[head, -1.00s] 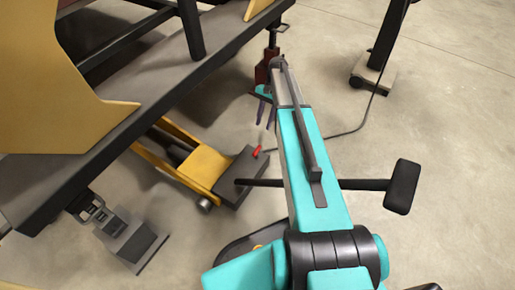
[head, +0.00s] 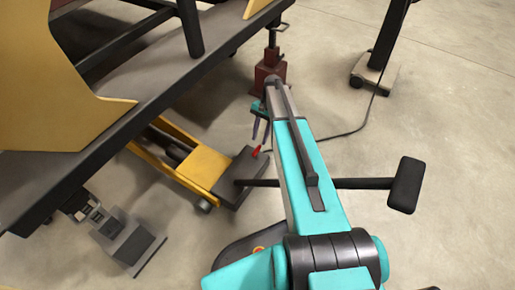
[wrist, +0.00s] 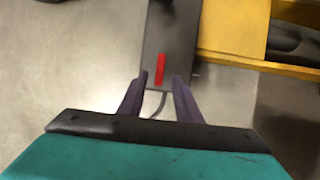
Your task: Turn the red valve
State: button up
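The red valve (head: 256,151) is a small red bar on the dark end block (head: 240,172) of a yellow floor jack. In the wrist view the red valve (wrist: 160,69) stands lengthwise on the dark block, just beyond my fingertips and roughly midway between them. My gripper (wrist: 159,84) is open, with its two purple fingers apart and nothing between them at the tips. In the head view my gripper (head: 261,131) hangs from the end of my teal arm, above and close to the valve. I cannot tell the exact height gap.
The yellow jack body (head: 203,167) reaches left under a large dark-edged frame (head: 150,108). A dark handle with a block end (head: 405,185) crosses behind my arm. A dark red stand (head: 268,72) and a black post (head: 385,45) stand farther back. Open floor lies right.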

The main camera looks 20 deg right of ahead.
aim_at(257, 148)
jog(key=shift+b+x, duration=0.8)
jog(key=shift+x, duration=2.1)
grip_shut()
